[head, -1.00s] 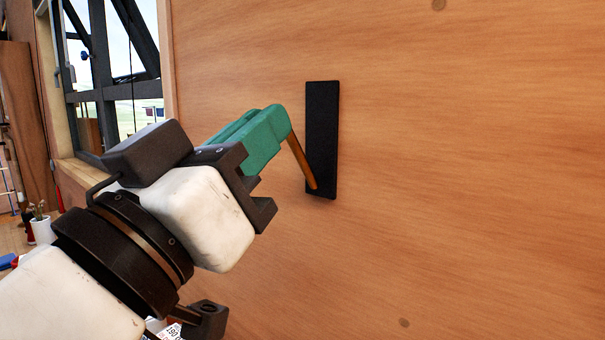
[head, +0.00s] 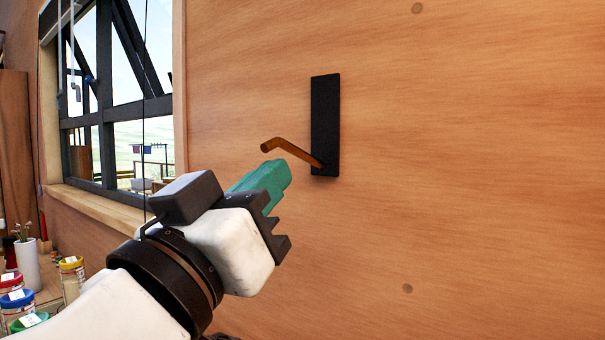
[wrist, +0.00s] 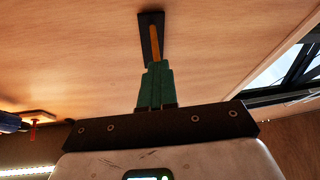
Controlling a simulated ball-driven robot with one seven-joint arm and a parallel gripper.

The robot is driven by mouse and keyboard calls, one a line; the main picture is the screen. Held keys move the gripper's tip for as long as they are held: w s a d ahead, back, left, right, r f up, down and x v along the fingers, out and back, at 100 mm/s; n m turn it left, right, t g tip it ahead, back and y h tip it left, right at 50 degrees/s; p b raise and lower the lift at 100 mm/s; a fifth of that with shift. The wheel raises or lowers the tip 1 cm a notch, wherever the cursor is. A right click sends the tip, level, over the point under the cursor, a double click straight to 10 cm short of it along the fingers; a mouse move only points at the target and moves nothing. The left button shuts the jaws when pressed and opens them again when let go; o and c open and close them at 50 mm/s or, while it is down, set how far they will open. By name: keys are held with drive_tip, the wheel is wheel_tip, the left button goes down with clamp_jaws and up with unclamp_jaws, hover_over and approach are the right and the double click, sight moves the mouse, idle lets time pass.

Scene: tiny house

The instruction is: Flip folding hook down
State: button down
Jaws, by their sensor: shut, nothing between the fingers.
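The folding hook is a thin brown rod (head: 290,151) on a black vertical plate (head: 325,118) fixed to the wooden wall. The rod sticks out from the lower part of the plate, up and to the left, with a bent tip. My gripper (head: 281,170), with green fingers, is shut and empty just below and left of the rod; I cannot tell if it touches. In the wrist view the rod (wrist: 155,43) runs along the black plate (wrist: 145,20), beyond my shut green fingertips (wrist: 157,67), which hide its near end.
A window (head: 115,100) with a dark frame and wooden sill is at the left. Below it, a white vase (head: 28,262) and several jars (head: 72,275) stand on a surface. The wall right of the plate is bare.

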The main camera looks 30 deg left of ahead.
drive_tip(key=c, duration=1.7)
unclamp_jaws()
drive_tip(key=shift+a, duration=0.1)
drive_tip(key=o, duration=0.5)
drive_tip(key=shift+s+r, duration=0.15)
drive_tip(key=shift+r, duration=0.1)
drive_tip(key=shift+s, duration=0.1)
drive_tip(key=b+v, duration=0.1)
drive_tip(key=v, duration=0.9)
drive_tip(key=shift+s+f, duration=0.2)
drive_tip(key=shift+s, duration=0.05)
drive_tip(key=shift+c, duration=0.5)
